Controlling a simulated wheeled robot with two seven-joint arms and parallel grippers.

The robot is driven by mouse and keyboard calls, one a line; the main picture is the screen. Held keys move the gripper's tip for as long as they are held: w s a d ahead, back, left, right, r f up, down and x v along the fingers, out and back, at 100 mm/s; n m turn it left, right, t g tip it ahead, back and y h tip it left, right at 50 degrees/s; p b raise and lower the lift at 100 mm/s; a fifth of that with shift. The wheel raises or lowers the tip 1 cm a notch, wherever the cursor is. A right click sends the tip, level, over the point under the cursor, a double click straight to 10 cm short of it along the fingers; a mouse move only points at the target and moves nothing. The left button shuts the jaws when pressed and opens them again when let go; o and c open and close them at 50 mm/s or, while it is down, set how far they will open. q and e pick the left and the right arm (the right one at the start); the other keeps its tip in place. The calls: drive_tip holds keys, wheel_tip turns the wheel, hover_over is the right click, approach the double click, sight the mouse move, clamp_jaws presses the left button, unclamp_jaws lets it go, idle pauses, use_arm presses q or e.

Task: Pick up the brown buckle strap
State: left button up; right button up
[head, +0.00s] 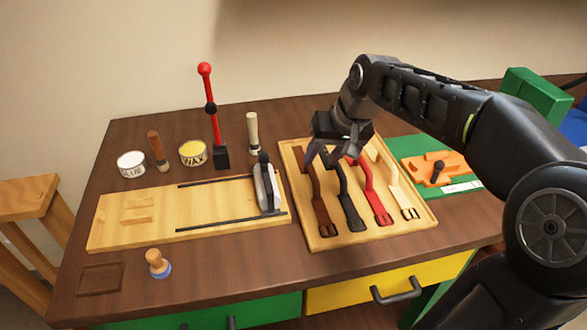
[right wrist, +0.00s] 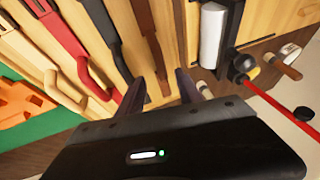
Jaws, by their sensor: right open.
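The brown buckle strap (head: 321,205) lies at the left side of a light wooden tray (head: 322,243), its buckle toward the front. My right gripper (head: 322,156) is open and hangs over the back left part of the tray, above this strap, hiding part of it. In the right wrist view the brown strap (right wrist: 150,42) runs between the two fingertips (right wrist: 160,80). I cannot tell whether the fingers touch it. My left gripper is not in view.
A black strap (head: 350,212), a red strap (head: 379,208) and a cream strap (head: 407,205) lie right of the brown one. A wooden board with a grey-and-black tool (head: 266,190) stands left of the tray. A red-handled lever (head: 210,105) rises behind.

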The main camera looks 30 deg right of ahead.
sight(312, 169)
drive_tip(key=shift+r, duration=0.1)
drive_tip(key=shift+s, duration=0.1)
drive_tip(key=shift+x, duration=1.35)
drive_tip(key=shift+x, duration=2.65)
drive_tip(key=shift+r, duration=0.1)
clamp_jaws()
